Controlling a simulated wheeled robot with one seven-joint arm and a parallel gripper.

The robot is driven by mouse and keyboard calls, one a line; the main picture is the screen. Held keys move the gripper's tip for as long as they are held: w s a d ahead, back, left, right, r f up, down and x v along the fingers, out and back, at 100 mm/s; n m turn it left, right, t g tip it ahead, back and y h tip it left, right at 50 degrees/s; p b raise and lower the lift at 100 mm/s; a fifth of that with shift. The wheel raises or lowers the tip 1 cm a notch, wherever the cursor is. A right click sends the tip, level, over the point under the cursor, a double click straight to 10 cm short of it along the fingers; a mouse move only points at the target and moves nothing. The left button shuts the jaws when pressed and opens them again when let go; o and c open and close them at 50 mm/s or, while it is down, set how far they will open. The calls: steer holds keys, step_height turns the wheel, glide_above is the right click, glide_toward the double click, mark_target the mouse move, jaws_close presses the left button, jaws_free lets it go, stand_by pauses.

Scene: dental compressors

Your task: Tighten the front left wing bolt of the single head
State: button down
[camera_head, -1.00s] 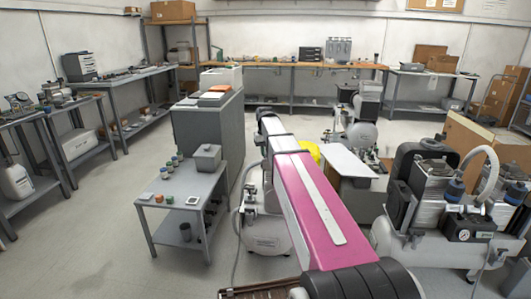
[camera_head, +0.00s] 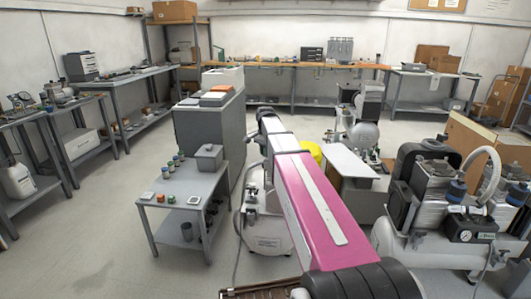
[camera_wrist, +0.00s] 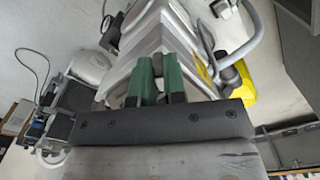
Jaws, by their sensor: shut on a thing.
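A compressor with a white tank (camera_head: 268,232) stands behind my pink arm in the head view. My arm hides most of it, including its head. In the wrist view my gripper (camera_wrist: 158,68) has two green fingers close together, pointing at a pale grey and white body (camera_wrist: 128,52). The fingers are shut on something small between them. I take it to be a wing bolt, but the fingers cover it and its angle cannot be told. My gripper is hidden in the head view.
A two-headed compressor (camera_head: 430,215) stands close on the right. A small grey table (camera_head: 185,215) with jars and a box is on the left. A yellow object (camera_head: 313,152) sits beyond my arm. Open floor (camera_head: 75,240) lies at the left.

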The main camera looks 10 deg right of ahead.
steer(key=shift+w+m, duration=0.1)
steer(key=shift+m, duration=1.1)
steer(key=c, duration=1.5)
jaws_free()
steer(key=shift+o, duration=0.2)
step_height(320, 180, up, 11)
steer(key=shift+a+f, duration=0.1)
steer(key=shift+a, duration=0.05)
